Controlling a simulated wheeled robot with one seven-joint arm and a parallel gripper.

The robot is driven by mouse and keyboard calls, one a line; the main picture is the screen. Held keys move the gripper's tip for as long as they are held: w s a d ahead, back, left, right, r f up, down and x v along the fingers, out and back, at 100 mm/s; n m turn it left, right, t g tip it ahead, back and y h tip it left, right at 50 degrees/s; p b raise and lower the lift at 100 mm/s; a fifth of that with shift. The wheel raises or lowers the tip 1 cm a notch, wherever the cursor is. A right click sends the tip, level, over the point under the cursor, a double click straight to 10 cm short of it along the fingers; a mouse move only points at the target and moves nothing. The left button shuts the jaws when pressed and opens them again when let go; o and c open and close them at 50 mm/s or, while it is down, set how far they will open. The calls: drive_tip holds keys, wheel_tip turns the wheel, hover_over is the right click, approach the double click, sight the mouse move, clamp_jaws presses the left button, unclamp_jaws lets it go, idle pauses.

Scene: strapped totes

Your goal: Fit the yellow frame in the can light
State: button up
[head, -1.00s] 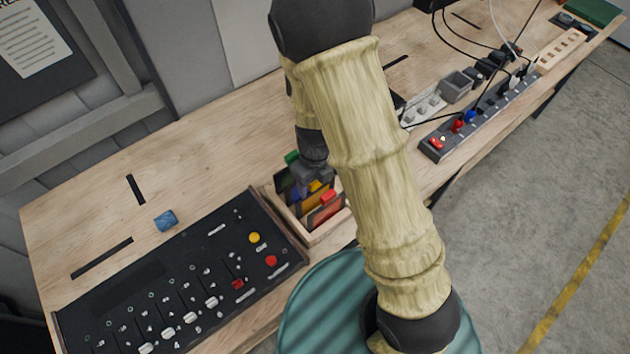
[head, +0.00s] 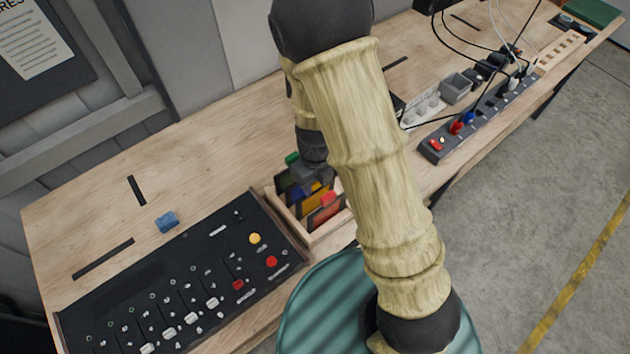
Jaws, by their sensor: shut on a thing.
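A wooden box (head: 318,238) on the bench holds several coloured frames standing upright. The yellow frame (head: 313,201) stands among them, behind the red frame (head: 328,206) and in front of blue and green ones. My gripper (head: 317,183) points down into the box and is shut on the top of the yellow frame. The fingertips are small and partly hidden by my arm. The yellow frame is still inside the box. I cannot make out a can light in this view.
A black control desk (head: 160,290) with sliders lies left of the box. A blue block (head: 166,222) sits behind it. The bench's back left is clear.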

drive_tip(key=shift+r+p, duration=2.75)
drive_tip(key=shift+p, duration=0.05)
